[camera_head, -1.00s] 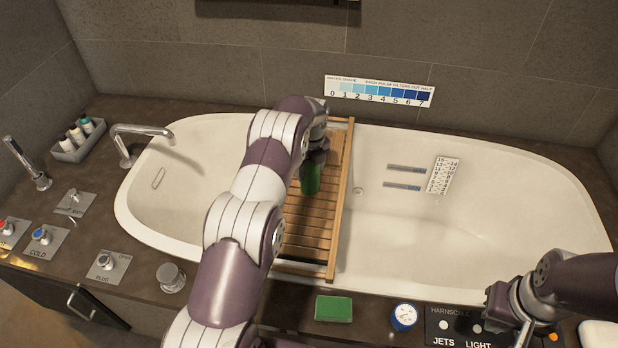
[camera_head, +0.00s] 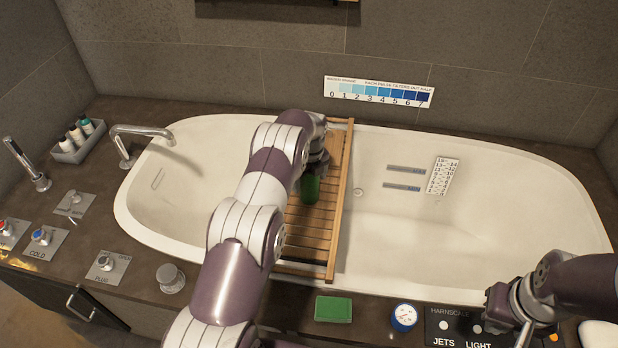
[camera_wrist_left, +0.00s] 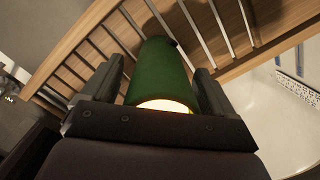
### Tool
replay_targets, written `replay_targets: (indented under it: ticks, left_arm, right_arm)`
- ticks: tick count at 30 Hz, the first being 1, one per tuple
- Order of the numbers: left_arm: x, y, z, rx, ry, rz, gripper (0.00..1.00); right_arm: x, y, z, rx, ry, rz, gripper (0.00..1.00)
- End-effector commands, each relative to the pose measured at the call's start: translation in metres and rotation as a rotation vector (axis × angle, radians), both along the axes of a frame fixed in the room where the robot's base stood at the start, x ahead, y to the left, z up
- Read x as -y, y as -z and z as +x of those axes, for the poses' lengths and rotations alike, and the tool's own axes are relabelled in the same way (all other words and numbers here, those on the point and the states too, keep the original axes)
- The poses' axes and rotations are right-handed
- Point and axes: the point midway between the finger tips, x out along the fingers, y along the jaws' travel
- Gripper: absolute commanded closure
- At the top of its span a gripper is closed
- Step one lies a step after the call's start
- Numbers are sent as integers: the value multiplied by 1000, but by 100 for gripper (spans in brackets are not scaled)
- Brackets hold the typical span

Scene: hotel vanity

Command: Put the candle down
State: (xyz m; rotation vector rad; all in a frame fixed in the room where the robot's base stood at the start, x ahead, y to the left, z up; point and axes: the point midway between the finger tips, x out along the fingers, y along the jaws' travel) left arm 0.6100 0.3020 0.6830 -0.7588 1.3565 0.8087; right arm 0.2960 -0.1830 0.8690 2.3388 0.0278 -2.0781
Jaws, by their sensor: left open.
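The candle (camera_wrist_left: 160,75) is a dark green cylinder with a glowing top. It stands between the two fingers of my left gripper (camera_wrist_left: 157,83), which is open. In the head view the candle (camera_head: 310,189) shows below the gripper, over the slatted wooden bath tray (camera_head: 309,243). It appears to rest on the slats, but its base is partly hidden. Narrow gaps seem to show between fingers and candle. My right gripper (camera_head: 523,322) is at the lower right by the control panel; its fingers are not clear.
The tray spans the white bathtub (camera_head: 450,235). A tap (camera_head: 140,133) and a bottle caddy (camera_head: 78,145) stand at the left. A green block (camera_head: 333,309) and a blue-rimmed dial (camera_head: 404,317) lie on the front ledge. My left arm covers the tray's left part.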

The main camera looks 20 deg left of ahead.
Motion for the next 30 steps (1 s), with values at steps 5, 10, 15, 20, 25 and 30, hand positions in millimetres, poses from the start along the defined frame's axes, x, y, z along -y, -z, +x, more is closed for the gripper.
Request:
replay_targets:
  ticks: [5, 10, 15, 20, 25, 30]
  left_arm:
    - [2, -34, 0, 4, 0, 1, 13]
    - [4, -80, -2, 4, 0, 1, 13]
    - [6, -118, -5, -1, 0, 1, 13]
    - [14, -134, -11, 10, -81, -7, 13]
    - [54, -182, -67, 59, -611, -55, 13]
    - [95, -218, -175, 99, -1322, -130, 13]
  right_arm:
    - [0, -4, 0, 0, 0, 0, 100]
    - [0, -6, 0, 0, 0, 0, 100]
    - [0, -34, 0, 1, 0, 0, 100]
    - [0, -38, 0, 0, 0, 0, 100]
    - [0, -36, 0, 0, 0, 0, 100]
    - [0, -36, 0, 0, 0, 0, 100]
